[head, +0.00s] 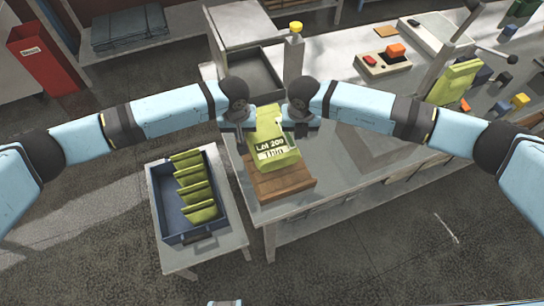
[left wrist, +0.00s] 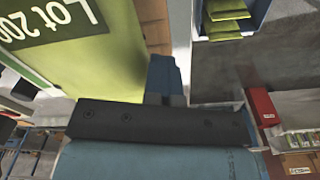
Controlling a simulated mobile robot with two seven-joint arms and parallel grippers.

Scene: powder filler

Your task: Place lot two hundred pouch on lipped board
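The lot two hundred pouch (head: 277,152) is yellow-green with a dark "Lot 200" label. It is between my two grippers at the far part of the brown wooden board (head: 283,187) on the bench corner. I cannot tell whether its lower end touches the board. My left gripper (head: 240,124) is at the pouch's upper left corner; in the left wrist view its fingers (left wrist: 166,75) are together at the pouch's edge (left wrist: 100,65). My right gripper (head: 299,125) is at the upper right corner, its fingertips mostly hidden.
A blue crate (head: 155,205) with several green pouches stands on a low table to the left.

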